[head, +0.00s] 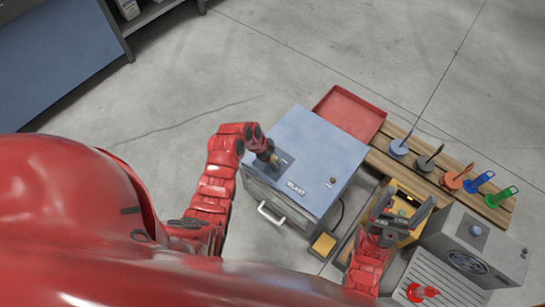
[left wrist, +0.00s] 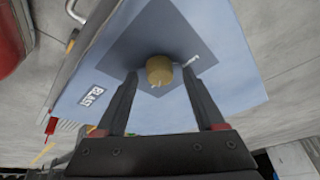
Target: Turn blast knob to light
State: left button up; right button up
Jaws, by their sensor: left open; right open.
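The blast knob (left wrist: 159,70) is a round tan knob on a dark square plate (left wrist: 190,38). The plate is set in the top of a light blue cabinet (head: 325,150) marked BLAST. In the left wrist view a small white mark shows at the knob's near edge and a white line lies on the plate to its right. My left gripper (left wrist: 160,80) is open, with its fingertips on either side of the knob; I cannot tell if they touch it. In the head view my left gripper (head: 268,153) partly hides the knob. My right gripper (head: 402,214) is open and empty, right of the cabinet.
A red tray (head: 350,110) lies behind the cabinet. A wooden rack (head: 415,165) with several coloured handled items stands to the right. A grey box (head: 470,245) is at the lower right. The cabinet has a white front handle (head: 268,213). Open floor lies left.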

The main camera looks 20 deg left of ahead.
pick_arm(q)
jog(key=shift+c, duration=0.2)
grip_shut()
